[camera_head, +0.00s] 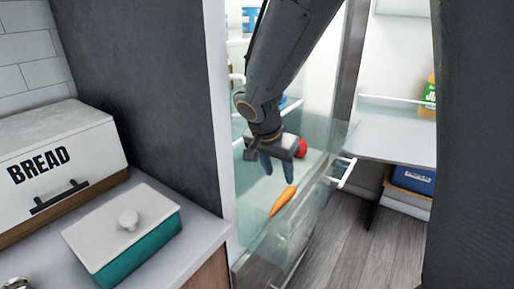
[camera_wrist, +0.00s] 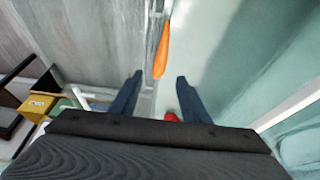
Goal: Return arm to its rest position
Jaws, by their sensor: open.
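My gripper (camera_head: 277,172) hangs from my arm in front of the open fridge and points down. An orange carrot (camera_head: 283,201) is just below and to the right of the fingers in the head view. In the wrist view the carrot (camera_wrist: 162,50) appears beyond the fingertips, apart from them. It is at the clear fridge drawer (camera_head: 252,235); I cannot tell exactly how it rests there. A red item (camera_head: 301,147) is partly hidden behind my gripper.
A counter at left holds a bread box (camera_head: 60,165) and a teal container with a white lid (camera_head: 125,235). A grey wall panel (camera_head: 140,90) is left of the fridge. Wooden floor (camera_head: 340,250) is clear below.

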